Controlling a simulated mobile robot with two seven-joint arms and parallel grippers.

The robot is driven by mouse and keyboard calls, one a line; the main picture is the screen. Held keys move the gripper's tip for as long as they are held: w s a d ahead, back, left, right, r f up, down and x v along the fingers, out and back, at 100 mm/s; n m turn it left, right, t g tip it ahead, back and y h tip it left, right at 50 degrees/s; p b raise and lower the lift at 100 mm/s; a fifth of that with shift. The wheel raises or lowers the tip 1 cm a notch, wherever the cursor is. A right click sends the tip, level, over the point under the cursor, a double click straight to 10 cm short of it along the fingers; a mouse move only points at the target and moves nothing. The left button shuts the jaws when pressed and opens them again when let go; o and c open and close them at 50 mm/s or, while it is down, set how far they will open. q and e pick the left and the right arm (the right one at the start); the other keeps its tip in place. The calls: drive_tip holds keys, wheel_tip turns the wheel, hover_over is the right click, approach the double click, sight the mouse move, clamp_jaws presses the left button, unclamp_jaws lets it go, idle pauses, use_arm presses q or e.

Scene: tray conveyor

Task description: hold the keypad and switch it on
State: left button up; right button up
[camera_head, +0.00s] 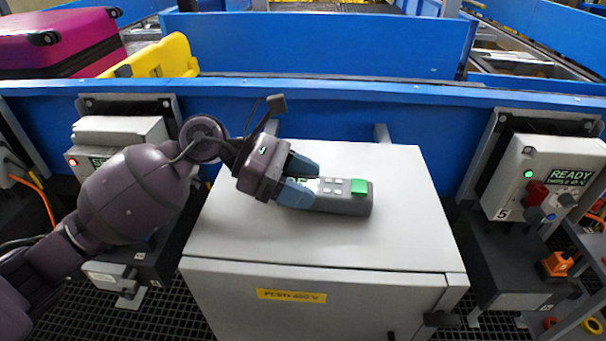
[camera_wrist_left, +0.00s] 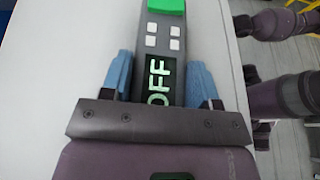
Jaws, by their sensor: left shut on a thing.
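The keypad (camera_head: 343,203) is a dark grey handheld block lying on top of the light grey cabinet (camera_head: 400,225). It has a green button (camera_head: 360,187) at its far right end and several small white buttons. My left gripper (camera_head: 302,178) is shut on the keypad's left part, with one blue finger on each side. In the left wrist view the keypad (camera_wrist_left: 164,64) lies between both blue fingers, and its screen (camera_wrist_left: 161,82) reads "OFF" in green letters. The green button (camera_wrist_left: 166,5) is partly cut off at that view's top edge. My right gripper is in neither view.
A control box (camera_head: 545,175) marked "READY" with a green lamp and a red switch stands at the right. Another box (camera_head: 120,135) is at the left behind my arm. Blue conveyor walls (camera_head: 320,45), a pink suitcase (camera_head: 60,40) and a yellow item (camera_head: 165,58) are behind. The cabinet top's front right is clear.

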use_arm(q)
drive_tip(key=shift+f, duration=0.4)
drive_tip(key=o, duration=0.9)
drive_tip(key=shift+c, duration=0.5)
drive_tip(key=c, duration=0.8)
